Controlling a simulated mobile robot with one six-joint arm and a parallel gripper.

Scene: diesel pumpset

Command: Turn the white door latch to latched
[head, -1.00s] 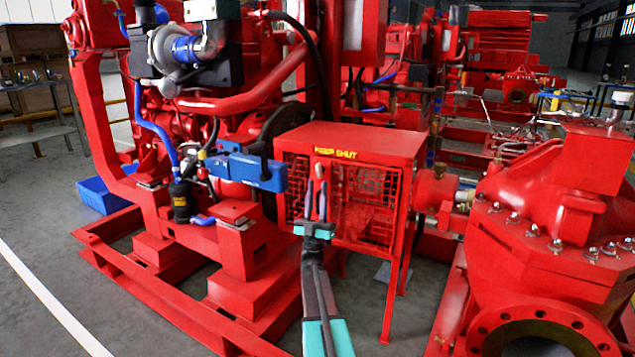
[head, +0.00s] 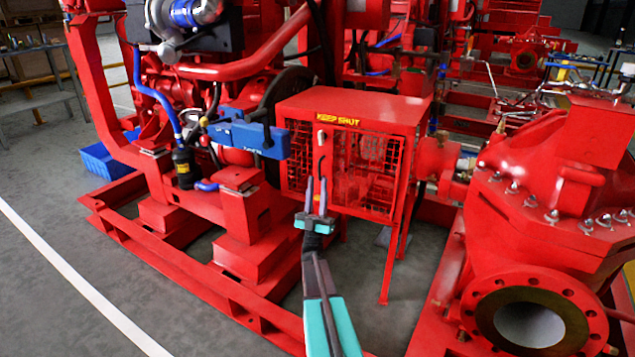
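The red guard box (head: 355,105) has a mesh front and a yellow KEEP SHUT label (head: 338,120). A small white latch (head: 321,137) sits near the top left of its front, below the label, seemingly upright. A dark curved handle (head: 321,165) shows below the latch. My gripper (head: 316,183) is in front of the box, below the latch and near the handle's lower end. Its two fingers point up with a gap between them, and I see nothing held. I cannot tell how far the fingertips are from the door.
A blue box-like part (head: 247,137) on the engine sits just left of the guard box. A large red pump with an open flange (head: 530,325) stands at the right. Red base rails (head: 185,275) run along the floor at left; grey floor is free in front.

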